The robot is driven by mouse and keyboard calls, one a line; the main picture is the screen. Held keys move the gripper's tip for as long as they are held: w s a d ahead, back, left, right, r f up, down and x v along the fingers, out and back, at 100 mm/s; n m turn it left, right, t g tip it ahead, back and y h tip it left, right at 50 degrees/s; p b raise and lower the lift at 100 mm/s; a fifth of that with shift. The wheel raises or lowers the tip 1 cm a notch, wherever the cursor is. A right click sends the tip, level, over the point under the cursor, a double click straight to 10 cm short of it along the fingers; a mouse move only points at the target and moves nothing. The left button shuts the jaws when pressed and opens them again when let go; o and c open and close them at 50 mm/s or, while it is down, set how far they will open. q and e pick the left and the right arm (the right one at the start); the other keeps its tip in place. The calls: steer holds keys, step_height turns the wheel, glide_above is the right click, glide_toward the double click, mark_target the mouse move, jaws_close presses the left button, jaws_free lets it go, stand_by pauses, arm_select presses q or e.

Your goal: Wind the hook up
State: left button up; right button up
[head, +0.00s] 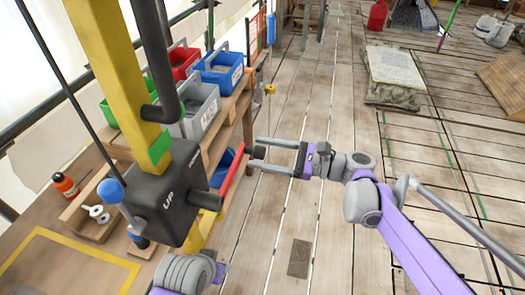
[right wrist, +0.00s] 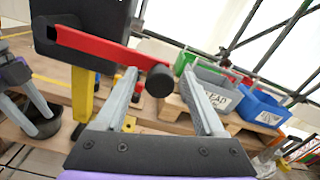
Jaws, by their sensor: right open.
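The dark winch box (head: 172,192) marked "UP" is fixed to a yellow post (head: 112,60). Its red crank arm (head: 233,178) runs from the hub to a black knob (head: 257,153). My right gripper (head: 256,153) is open, its two fingers on either side of the knob with gaps. In the right wrist view the black knob (right wrist: 160,80) sits between the fingertips, at the end of the red arm (right wrist: 95,46). A small yellow piece (head: 270,89), possibly the hook, hangs beyond the bins. Grey fingers of my left gripper (right wrist: 25,108) show at the left of the wrist view; their state is unclear.
Red, blue, grey and green bins (head: 218,72) stand on the wooden bench behind the winch. An orange bottle (head: 65,185) and white rings lie on the bench at left. A stone slab (head: 393,68) is on the plank floor. The floor around my right arm is mostly clear.

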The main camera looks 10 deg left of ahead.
steer(key=shift+a, duration=0.15)
jaws_close()
stand_by(0.4)
stand_by(1.0)
